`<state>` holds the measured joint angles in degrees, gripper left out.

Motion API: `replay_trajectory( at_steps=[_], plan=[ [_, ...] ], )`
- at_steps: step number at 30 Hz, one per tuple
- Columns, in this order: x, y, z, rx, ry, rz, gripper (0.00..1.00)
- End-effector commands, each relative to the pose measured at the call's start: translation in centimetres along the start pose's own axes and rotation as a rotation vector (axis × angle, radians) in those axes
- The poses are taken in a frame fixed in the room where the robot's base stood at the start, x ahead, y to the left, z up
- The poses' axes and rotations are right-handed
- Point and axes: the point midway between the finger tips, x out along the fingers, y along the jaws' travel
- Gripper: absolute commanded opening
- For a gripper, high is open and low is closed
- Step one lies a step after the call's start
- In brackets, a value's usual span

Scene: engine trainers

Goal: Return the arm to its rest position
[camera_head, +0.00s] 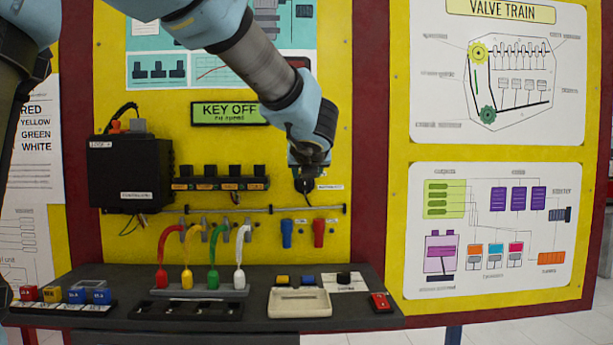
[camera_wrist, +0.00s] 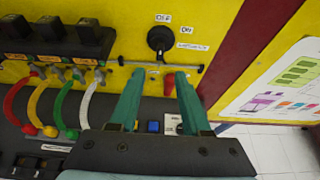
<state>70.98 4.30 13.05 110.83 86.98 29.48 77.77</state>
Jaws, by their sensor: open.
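My arm reaches in from the upper left in the head view, and my gripper (camera_head: 308,164) hangs in front of the yellow board. In the wrist view the two teal fingers of my gripper (camera_wrist: 159,82) are apart, with nothing held between them. A black rotary knob (camera_wrist: 160,40) with OFF and ON labels is on the board beyond the fingertips, apart from them. In the head view the knob is partly hidden by my gripper. A green display (camera_head: 230,113) reads KEY OFF.
Red, yellow, green and white cables (camera_head: 200,258) arch above the dark shelf (camera_head: 90,275). A beige tray (camera_head: 299,303) and coloured blocks (camera_head: 88,293) lie on the shelf. A black box (camera_head: 130,172) and a thin rail (camera_wrist: 195,66) are on the board. White floor shows at right.

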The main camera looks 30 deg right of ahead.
Motion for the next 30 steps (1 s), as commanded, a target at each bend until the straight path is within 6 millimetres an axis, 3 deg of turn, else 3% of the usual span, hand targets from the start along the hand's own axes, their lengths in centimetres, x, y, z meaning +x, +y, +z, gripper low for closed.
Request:
replay_trajectory(
  at_steps=[13,17,20,24,30],
  plan=[
    [0.0,0.0,0.0,-0.003,0.001,0.001,0.47],
    [0.6,2.1,-1.0,-0.085,0.037,0.037,0.47],
    [1.4,6.2,-3.4,-0.274,0.109,0.118,0.47],
    [1.4,14.4,-8.9,-0.710,0.224,0.320,0.47],
    [-2.1,24.6,-18.0,-1.449,0.272,0.710,0.47]
  ],
)
